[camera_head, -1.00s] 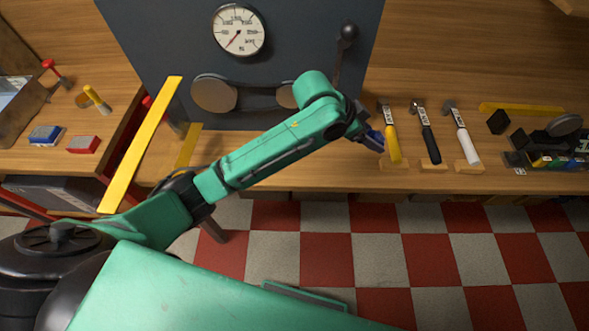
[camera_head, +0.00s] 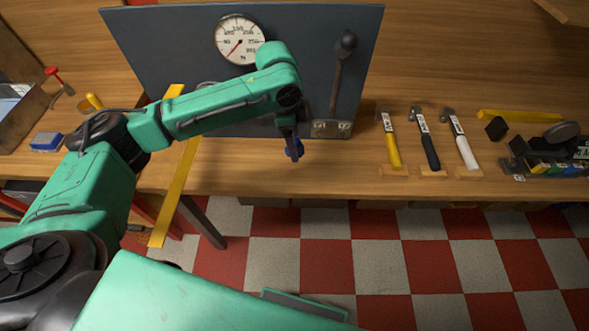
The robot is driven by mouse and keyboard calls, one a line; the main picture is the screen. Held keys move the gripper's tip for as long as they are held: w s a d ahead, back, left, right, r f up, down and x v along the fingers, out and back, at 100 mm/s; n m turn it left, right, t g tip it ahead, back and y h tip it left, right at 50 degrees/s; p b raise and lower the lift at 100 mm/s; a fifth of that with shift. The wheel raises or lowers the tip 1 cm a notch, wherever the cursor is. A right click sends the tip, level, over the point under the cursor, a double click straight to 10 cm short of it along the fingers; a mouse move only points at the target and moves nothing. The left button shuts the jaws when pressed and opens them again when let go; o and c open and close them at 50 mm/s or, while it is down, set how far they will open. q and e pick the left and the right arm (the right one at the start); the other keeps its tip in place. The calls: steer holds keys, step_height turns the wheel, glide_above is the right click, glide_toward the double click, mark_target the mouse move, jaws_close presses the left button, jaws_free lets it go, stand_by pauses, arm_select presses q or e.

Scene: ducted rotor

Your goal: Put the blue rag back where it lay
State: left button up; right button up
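The blue rag (camera_head: 298,149) is a small dark-blue bunch at the tip of my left gripper (camera_head: 291,141). The gripper points down and appears shut on the rag. It is over the front part of the wooden bench, below the grey panel, with the rag apart from the hammers. The fingers are small and partly hidden by the rag and the wrist. My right gripper is not in view.
The grey panel (camera_head: 300,70) carries a gauge (camera_head: 240,40) and a lever (camera_head: 342,70). Three hammers (camera_head: 427,140) lie to the right on wooden rests. A yellow bar (camera_head: 178,195) crosses the bench's front edge at left. Bench between panel and front edge is clear.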

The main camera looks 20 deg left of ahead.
mark_target(296, 177)
arm_select(q)
step_height(296, 177, down, 13)
steer(key=shift+r+p, duration=0.2)
steer(key=shift+p, duration=0.4)
steer(key=o, duration=1.1)
steer(key=shift+o, duration=0.2)
steer(key=r, duration=0.4)
steer(key=a+r+b, duration=0.1)
steer(key=r, duration=0.3)
steer(key=r+b, duration=0.1)
steer(key=r, duration=0.3)
steer(key=shift+s+a, duration=0.2)
steer(key=shift+a, duration=0.2)
steer(key=shift+f, duration=0.1)
